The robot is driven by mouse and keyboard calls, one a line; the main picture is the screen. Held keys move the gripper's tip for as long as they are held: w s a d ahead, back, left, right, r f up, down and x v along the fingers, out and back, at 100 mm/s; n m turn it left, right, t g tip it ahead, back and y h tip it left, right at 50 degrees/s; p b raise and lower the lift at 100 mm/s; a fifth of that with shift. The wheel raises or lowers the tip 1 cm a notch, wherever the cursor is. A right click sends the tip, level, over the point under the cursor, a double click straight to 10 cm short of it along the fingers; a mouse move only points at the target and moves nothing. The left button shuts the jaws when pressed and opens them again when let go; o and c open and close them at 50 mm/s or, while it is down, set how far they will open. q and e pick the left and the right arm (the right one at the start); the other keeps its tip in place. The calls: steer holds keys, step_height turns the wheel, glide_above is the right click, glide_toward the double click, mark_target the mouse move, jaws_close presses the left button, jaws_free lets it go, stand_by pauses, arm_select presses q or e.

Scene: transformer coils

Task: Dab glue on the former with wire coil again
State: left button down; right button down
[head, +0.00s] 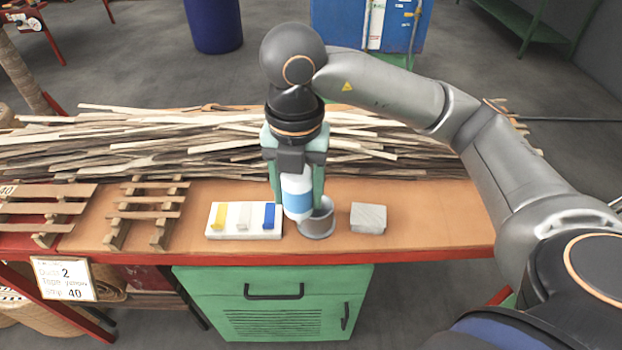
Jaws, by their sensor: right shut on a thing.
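My right gripper (297,190) points straight down over the front middle of the table and is shut on a white and blue bottle (298,202), which looks like the glue bottle. The bottle is held nearly upright, with a finger on each side. Its lower end is at a grey round cup (319,222) on the table; I cannot tell whether the bottle is inside the cup or in front of it. I cannot make out a former with wire coil. My left gripper is not in view.
A white board (218,234) with yellow, white and blue pieces lies left of the cup. A grey block (368,217) lies right of it. Wooden racks (148,212) stand at the left. A long pile of sticks (200,140) fills the back. The table's right front is clear.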

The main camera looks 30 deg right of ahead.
steer(key=s+a+r+p, duration=0.3)
steer(key=r+p, duration=0.3)
steer(key=r, duration=0.3)
steer(key=shift+a+r, duration=0.4)
steer(key=shift+a, duration=0.25)
